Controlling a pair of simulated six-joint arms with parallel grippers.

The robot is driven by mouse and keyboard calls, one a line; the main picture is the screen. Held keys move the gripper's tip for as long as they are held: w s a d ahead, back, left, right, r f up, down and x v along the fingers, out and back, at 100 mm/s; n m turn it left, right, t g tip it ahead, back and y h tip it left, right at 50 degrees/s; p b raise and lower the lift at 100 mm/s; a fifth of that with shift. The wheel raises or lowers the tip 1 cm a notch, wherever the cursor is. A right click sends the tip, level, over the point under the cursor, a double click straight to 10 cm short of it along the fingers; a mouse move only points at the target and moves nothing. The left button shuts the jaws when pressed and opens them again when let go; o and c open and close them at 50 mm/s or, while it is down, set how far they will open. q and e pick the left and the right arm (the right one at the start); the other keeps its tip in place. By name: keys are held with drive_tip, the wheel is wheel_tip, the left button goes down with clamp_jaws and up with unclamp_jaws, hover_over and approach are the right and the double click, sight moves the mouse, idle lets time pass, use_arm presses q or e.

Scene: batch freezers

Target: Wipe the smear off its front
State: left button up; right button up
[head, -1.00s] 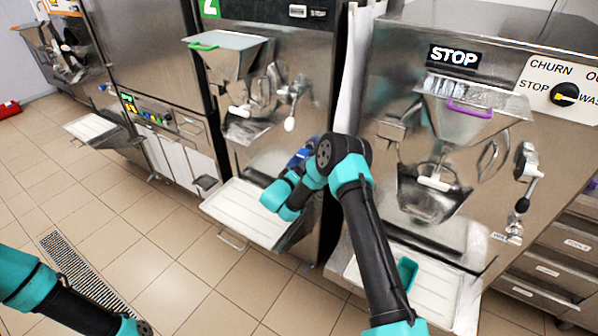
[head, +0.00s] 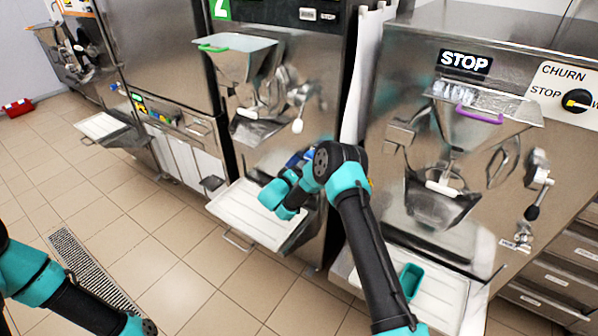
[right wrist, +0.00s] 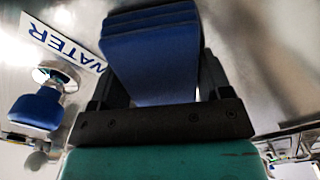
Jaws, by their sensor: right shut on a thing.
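The freezer with the green-handled hopper (head: 242,60) and a "2" sign stands mid-picture in the head view. My right gripper (right wrist: 157,88) is shut on a folded blue cloth (right wrist: 150,40), beside the freezer's steel front in the right wrist view. I cannot tell whether the cloth touches the steel. In the head view my right wrist (head: 290,190) is by that freezer's lower right front and hides part of it; a bit of blue (head: 298,158) shows behind it. I cannot make out a smear. My left arm shows at lower left, its gripper out of the picture.
A blue knob (right wrist: 38,108) and a "WATER" label (right wrist: 62,45) are left of the cloth. A white tray (head: 255,215) juts out below the wrist. The purple-handled freezer (head: 470,125) stands right, with a teal container (head: 410,282) on its tray.

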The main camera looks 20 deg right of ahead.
drive_tip(key=shift+w, duration=0.1)
drive_tip(key=shift+w+a, duration=0.45)
drive_tip(key=shift+w, duration=0.35)
drive_tip(key=shift+w+a, duration=0.4)
drive_tip(key=shift+w, duration=0.35)
drive_tip(key=w+a, duration=0.2)
drive_tip(key=w, duration=0.1)
drive_tip(key=shift+s+a, duration=0.1)
drive_tip(key=shift+a, duration=0.05)
drive_tip(key=shift+v, duration=2.85)
drive_tip(key=shift+a, duration=0.1)
